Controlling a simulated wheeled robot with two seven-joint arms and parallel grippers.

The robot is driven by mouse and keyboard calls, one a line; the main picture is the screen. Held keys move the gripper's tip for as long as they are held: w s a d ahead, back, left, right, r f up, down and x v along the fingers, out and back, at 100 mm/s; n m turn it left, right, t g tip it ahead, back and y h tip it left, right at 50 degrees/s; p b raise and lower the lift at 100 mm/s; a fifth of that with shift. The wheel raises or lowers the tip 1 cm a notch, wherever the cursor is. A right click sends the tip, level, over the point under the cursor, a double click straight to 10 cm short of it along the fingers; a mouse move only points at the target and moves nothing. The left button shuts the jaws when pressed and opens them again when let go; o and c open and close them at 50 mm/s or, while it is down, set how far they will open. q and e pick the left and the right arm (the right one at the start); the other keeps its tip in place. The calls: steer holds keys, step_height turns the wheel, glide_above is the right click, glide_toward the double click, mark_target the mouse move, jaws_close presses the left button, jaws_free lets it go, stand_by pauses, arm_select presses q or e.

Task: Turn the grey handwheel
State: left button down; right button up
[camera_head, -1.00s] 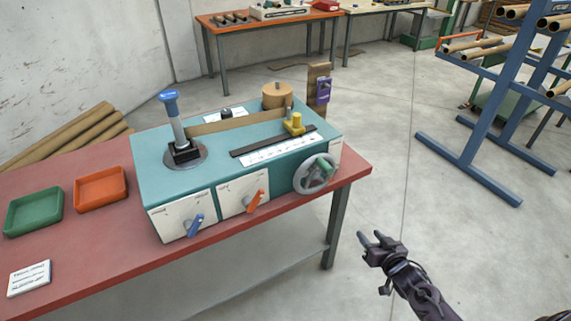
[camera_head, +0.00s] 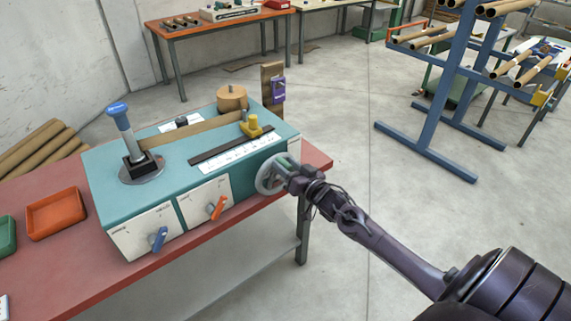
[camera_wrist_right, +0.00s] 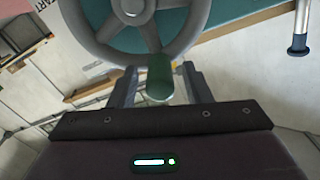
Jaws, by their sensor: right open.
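The grey handwheel (camera_head: 268,174) is on the front right of the teal winder (camera_head: 115,180). My right gripper (camera_head: 286,172) is at the right side of the wheel and partly covers it. In the right wrist view the wheel's rim and spokes (camera_wrist_right: 190,30) fill the top, and its green handle (camera_wrist_right: 160,78) points toward the camera. The fingers of my right gripper (camera_wrist_right: 160,85) are open, one on each side of the green handle. I cannot tell whether they touch it. My left gripper is not in view.
The winder stands on a red bench (camera_head: 320,160). Its front carries a blue lever (camera_head: 159,239) and an orange lever (camera_head: 218,207). A blue rack (camera_head: 450,90) with cardboard tubes stands at the right. An orange tray (camera_head: 56,213) lies left of the winder.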

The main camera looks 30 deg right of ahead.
steer(key=shift+w, duration=0.25)
jaws_close()
steer(key=shift+d+m, duration=0.15)
steer(key=shift+m, duration=0.15)
